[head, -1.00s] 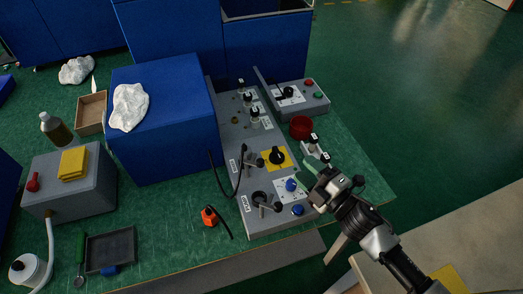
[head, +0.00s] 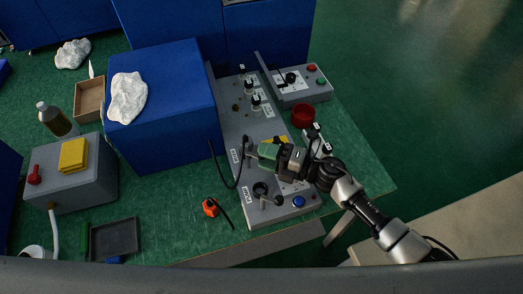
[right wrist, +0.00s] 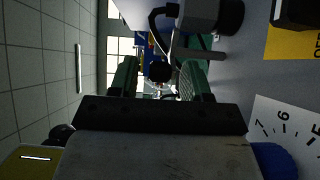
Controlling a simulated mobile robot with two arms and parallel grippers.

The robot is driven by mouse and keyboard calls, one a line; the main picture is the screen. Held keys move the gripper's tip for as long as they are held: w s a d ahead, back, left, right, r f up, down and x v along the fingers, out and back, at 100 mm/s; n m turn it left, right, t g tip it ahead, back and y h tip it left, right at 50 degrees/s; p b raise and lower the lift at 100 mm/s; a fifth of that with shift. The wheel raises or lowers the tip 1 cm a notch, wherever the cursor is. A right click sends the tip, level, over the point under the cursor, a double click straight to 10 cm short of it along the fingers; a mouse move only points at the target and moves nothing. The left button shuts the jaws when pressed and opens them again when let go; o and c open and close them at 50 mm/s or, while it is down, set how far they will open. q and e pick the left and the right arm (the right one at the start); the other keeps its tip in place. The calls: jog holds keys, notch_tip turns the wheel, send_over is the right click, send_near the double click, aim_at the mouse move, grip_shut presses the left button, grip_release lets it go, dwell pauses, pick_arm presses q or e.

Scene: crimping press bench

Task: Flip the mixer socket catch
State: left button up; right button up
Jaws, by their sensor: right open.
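My right gripper (head: 254,154) reaches over the grey control panel (head: 230,122) from the right, at the upper of two front sockets. In the right wrist view its green fingers (right wrist: 158,68) are open, with a black knob (right wrist: 160,71) showing between them. A grey lever bar (right wrist: 200,53) lies by the right finger, beside the grey socket body (right wrist: 203,14). Contact cannot be told. In the head view the gripper hides most of that socket and its catch. The lower socket (head: 260,188) has a black-knobbed lever (head: 277,201). The socket labels are too small to read. My left gripper is out of view.
A black cable (head: 213,160) loops left of the upper socket. A blue box (head: 165,125) stands close left of the panel. An orange plug (head: 210,208) lies on the green bench. A blue button (head: 298,202) and red cup (head: 303,116) are near my right arm.

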jog(key=shift+w+a, duration=0.25)
jog(key=shift+a, duration=0.45)
